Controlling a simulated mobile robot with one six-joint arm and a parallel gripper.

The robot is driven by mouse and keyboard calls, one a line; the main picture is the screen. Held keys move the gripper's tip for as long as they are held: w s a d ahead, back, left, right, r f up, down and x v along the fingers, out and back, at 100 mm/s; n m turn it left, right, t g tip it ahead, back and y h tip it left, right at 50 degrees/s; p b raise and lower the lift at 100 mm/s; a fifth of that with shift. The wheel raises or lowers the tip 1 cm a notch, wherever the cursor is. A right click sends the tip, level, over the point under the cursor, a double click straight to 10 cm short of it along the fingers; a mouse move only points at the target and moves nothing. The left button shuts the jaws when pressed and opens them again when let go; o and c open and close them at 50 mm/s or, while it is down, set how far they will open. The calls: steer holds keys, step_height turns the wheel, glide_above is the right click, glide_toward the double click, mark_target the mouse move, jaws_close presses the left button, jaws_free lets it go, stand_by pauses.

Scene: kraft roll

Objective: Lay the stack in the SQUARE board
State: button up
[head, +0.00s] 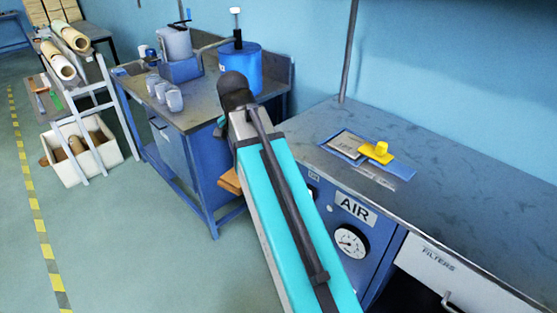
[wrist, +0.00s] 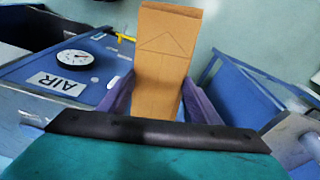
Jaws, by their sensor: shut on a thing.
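A brown kraft stack (wrist: 165,50) with a peaked outline drawn on its face is held between the purple fingers of my gripper (wrist: 157,88) in the wrist view. In the head view only a brown edge of the stack (head: 229,181) shows left of my turquoise arm; the arm hides my gripper there. The stack is off the bench, in front of the blue cabinets. On the right bench lie a grey plate (head: 346,146) and a blue board (head: 400,169) with a yellow knobbed piece (head: 378,152). I cannot read which is marked SQUARE.
The right bench (head: 460,200) is mostly clear; its front carries an AIR gauge (head: 351,242). A rack with rolls (head: 60,62) stands far left.

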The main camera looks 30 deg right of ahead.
steer(key=w+a+n+t+y, duration=0.1)
steer(key=w+a+n, duration=0.5)
steer(key=a+n, duration=0.5)
steer(key=shift+w+a+r+n, duration=0.15)
steer(key=shift+w+n, duration=0.1)
steer(key=shift+n, duration=0.65)
steer(key=shift+s, duration=0.15)
